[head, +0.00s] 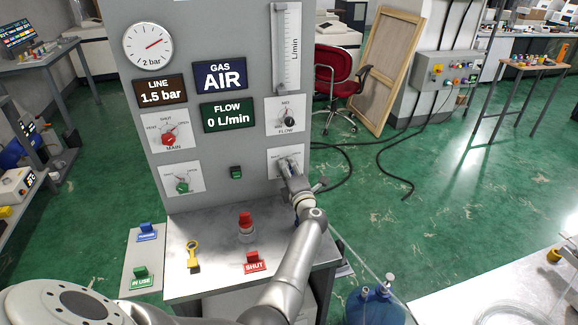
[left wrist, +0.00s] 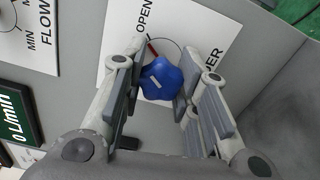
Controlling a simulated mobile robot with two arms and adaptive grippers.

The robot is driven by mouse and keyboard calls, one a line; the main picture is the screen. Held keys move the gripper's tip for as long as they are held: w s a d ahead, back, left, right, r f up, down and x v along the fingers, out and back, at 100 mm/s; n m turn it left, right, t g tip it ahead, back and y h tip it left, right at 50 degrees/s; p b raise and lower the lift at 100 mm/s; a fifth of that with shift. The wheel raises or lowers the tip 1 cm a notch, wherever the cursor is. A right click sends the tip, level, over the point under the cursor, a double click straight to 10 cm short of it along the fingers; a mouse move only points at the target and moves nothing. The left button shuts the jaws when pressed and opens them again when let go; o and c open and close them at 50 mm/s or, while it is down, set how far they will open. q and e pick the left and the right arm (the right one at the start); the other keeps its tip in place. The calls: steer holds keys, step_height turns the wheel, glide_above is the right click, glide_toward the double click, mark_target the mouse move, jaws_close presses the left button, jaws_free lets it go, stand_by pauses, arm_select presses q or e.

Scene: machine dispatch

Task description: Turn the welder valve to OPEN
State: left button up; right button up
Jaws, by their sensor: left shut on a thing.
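The welder valve is a blue lobed knob (left wrist: 162,78) on a white plate (left wrist: 190,22) in the left wrist view. The plate shows OPEN and part of a word ending in ER. A short red mark shows beside the knob, near OPEN. My left gripper (left wrist: 158,92) is shut on the knob, with one finger on each side. In the head view the left gripper (head: 289,170) reaches the lower right plate (head: 278,155) of the grey panel and hides the knob. My right gripper is not in view.
The panel (head: 220,20) also holds a red MAIN knob (head: 169,139), a green knob (head: 182,187) and a FLOW knob (head: 289,121). Signs read LINE 1.5 bar, GAS AIR and FLOW 0 L/min. A red button (head: 246,220) and SHUT tag (head: 255,263) stand on the shelf below.

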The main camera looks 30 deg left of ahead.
arm_select(q)
steer(key=shift+m+p, duration=0.3)
steer(key=shift+m, duration=0.4)
steer(key=shift+c, duration=0.2)
steer(key=o, duration=1.1)
steer(key=shift+c, duration=0.2)
